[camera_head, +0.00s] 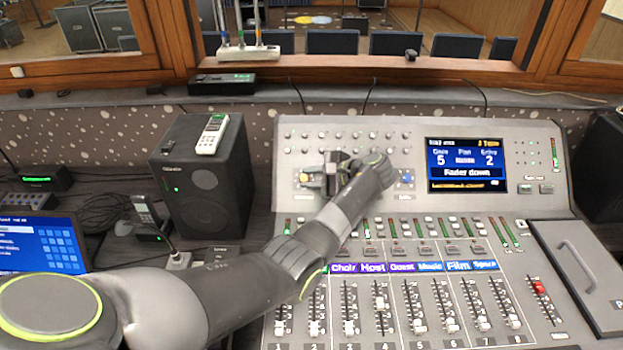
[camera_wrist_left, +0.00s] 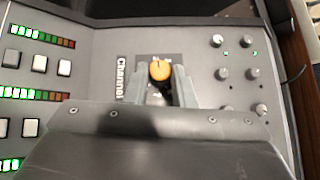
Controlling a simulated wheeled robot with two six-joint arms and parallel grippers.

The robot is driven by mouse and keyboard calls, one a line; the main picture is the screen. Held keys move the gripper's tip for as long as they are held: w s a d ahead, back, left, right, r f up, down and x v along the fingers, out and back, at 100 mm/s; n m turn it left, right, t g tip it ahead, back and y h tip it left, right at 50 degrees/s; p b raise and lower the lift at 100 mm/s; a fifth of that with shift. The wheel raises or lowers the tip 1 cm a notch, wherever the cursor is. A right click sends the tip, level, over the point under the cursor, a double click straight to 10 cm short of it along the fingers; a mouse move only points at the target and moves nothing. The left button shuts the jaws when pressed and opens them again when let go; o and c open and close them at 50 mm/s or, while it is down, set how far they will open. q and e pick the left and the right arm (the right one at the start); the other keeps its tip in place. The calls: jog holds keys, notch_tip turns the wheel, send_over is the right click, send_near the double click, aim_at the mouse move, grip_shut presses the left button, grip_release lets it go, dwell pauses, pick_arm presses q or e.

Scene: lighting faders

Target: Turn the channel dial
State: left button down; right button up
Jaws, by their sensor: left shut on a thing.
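The channel dial (camera_wrist_left: 160,70) has an orange cap on a dark body and sits on the grey console, beside a label reading "Channel". My left gripper (camera_wrist_left: 160,88) is shut on it, with one finger on each side. In the head view my left gripper (camera_head: 322,178) is at the upper left of the console (camera_head: 430,135), and my wrist and fingers hide most of the dial there. My right gripper is not in view.
A lit screen (camera_head: 466,165) shows "Fader down". Rows of faders (camera_head: 415,305) fill the console's front. A black speaker (camera_head: 205,185) stands left of the console, with a white remote (camera_head: 212,135) on top. A handled panel (camera_head: 590,270) is at right.

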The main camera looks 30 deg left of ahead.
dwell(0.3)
pick_arm(q)
jog(key=c, duration=1.2)
grip_release()
jog(key=shift+c, duration=0.2)
jog(key=b+v, duration=0.3)
jog(key=v, duration=1.4)
jog(key=shift+s+r, duration=0.1)
jog(key=shift+r, duration=0.15)
